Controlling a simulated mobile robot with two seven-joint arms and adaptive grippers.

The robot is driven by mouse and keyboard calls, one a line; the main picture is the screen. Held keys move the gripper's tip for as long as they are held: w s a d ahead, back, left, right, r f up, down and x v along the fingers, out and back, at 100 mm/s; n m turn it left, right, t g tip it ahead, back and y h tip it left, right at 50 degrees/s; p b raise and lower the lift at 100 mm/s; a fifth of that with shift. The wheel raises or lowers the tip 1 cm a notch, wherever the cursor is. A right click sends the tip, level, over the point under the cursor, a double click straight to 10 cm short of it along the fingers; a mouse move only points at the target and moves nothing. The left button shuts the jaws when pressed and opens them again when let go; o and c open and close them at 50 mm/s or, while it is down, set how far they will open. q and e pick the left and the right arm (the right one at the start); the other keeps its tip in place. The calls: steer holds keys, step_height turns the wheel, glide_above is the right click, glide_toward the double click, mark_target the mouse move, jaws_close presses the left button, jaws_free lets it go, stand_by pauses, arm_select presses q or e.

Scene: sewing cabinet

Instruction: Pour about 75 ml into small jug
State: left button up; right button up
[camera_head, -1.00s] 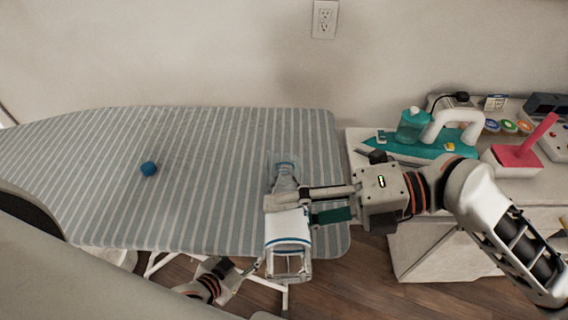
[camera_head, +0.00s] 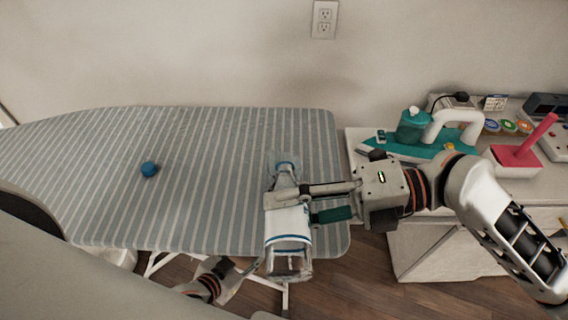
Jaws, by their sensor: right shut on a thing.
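My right gripper (camera_head: 290,199) is shut on a clear bottle with a white, blue-banded label (camera_head: 289,226). It holds the bottle over the near right part of the striped ironing board (camera_head: 215,185), with the bottle's broad end towards me. A clear shape with a blue ring (camera_head: 285,168) shows just beyond the gripper. I cannot tell whether it is the small jug or the bottle's neck. No liquid stream can be made out. My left gripper (camera_head: 250,269) is low beside the bottle's near end, and its fingers are too unclear to read.
A blue cap-like thing (camera_head: 149,169) lies on the left of the board, with free room around it. On the white cabinet at right stand a teal and white iron (camera_head: 415,149) and a pink object (camera_head: 515,158). The board's near edge is close below the bottle.

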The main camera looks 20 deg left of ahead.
stand_by(0.3)
steer(key=shift+s+d+f+n+t, duration=0.1)
steer(key=shift+s+f+n+t, duration=0.05)
steer(key=shift+f+n, duration=0.4)
steer(key=shift+s+f+n+t, duration=0.15)
steer(key=shift+f+n, duration=0.3)
steer(key=shift+f, duration=0.15)
steer(key=shift+s+f+n, duration=0.1)
steer(key=shift+f+n, duration=0.15)
steer(key=shift+n, duration=0.05)
steer(key=shift+f+t+y+b, duration=0.3)
steer(key=shift+b, duration=0.65)
steer(key=shift+r+n, duration=0.1)
steer(key=shift+n, duration=0.2)
